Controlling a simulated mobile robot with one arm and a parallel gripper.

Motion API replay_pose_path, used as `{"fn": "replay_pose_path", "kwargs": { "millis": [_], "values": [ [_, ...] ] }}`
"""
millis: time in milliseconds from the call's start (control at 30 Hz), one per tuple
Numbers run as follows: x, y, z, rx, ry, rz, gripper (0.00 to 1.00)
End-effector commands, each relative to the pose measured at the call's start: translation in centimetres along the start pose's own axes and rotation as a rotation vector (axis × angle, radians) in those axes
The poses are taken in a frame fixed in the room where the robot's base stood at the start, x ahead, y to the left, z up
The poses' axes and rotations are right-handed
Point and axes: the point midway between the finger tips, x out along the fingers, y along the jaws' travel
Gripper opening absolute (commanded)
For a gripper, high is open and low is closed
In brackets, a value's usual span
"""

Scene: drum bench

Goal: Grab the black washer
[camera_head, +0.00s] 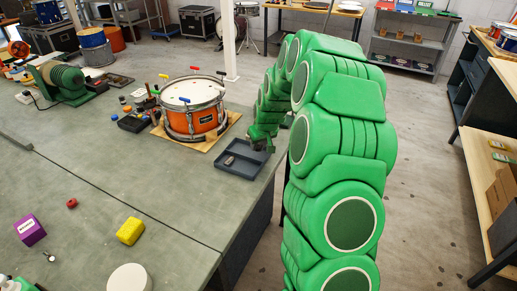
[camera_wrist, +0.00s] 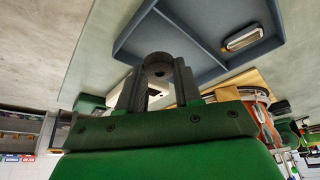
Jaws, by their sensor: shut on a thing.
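The black washer (camera_wrist: 158,66), a dark round ring with a hole in it, sits between the two fingertips of my gripper (camera_wrist: 157,80) in the wrist view. The fingers are shut on it. In the head view my gripper (camera_head: 261,145) is over the right part of the grey-blue tray (camera_head: 233,171), near the bench's right edge. I cannot make out the washer there. The tray also shows in the wrist view (camera_wrist: 190,50), beyond the fingertips. I cannot tell the washer's exact height above the tray or bench.
A small metal-rimmed item (camera_wrist: 243,39) lies in the tray. An orange snare drum (camera_head: 193,121) stands on a wooden board just left of the tray. A yellow block (camera_head: 130,230) and a purple box (camera_head: 30,230) are nearer on the bench.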

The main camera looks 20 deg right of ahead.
Motion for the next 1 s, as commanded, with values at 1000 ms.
{"fn": "replay_pose_path", "kwargs": {
  "millis": [1000],
  "values": [
    [-11.8,-3.1,7.1,0.0,-0.001,0.001,0.06]
  ]
}}
